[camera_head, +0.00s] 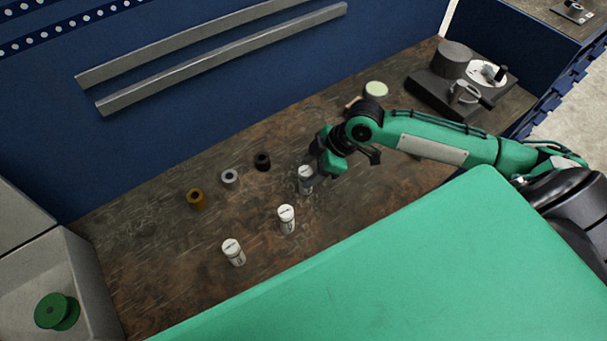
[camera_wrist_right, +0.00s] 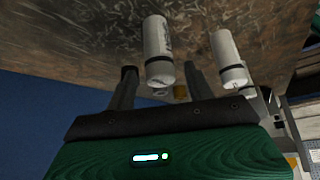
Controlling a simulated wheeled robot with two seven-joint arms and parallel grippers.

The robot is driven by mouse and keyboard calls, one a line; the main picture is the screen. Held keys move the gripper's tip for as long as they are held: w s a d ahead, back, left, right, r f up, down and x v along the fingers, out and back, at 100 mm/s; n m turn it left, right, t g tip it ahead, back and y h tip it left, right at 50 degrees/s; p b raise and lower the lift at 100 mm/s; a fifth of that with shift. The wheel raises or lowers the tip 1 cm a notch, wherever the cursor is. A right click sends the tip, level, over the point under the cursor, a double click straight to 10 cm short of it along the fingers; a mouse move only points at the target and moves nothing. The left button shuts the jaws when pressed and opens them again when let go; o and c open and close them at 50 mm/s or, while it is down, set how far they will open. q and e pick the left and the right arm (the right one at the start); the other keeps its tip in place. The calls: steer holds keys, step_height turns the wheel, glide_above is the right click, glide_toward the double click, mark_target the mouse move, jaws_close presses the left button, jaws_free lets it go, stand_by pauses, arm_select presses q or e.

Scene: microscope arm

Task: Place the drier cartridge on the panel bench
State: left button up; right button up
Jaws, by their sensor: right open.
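Three white cylinders with dark bands stand on the brown panel bench (camera_head: 150,270); I cannot tell which is the drier cartridge. The near-left cylinder (camera_head: 233,253), the middle cylinder (camera_head: 286,219) and the far-right cylinder (camera_head: 305,181) form a slanting row. My right gripper (camera_head: 315,163) is open at the far-right cylinder, partly overlapping its top. In the right wrist view, one white cylinder (camera_wrist_right: 158,50) appears between the two dark fingers, with no clear contact. Another white cylinder (camera_wrist_right: 228,60) is right of them. My left gripper is out of view.
A brass ring (camera_head: 196,198), a grey ring (camera_head: 229,177) and a black ring (camera_head: 262,161) sit behind the cylinders. A dark apparatus (camera_head: 430,90) stands at the back right. A green spool (camera_head: 52,310) is at lower left. The bench's left part is clear.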

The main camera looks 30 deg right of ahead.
steer(key=b+v, duration=0.1)
steer(key=v, duration=0.7)
steer(key=shift+s+r, duration=0.1)
stand_by(0.4)
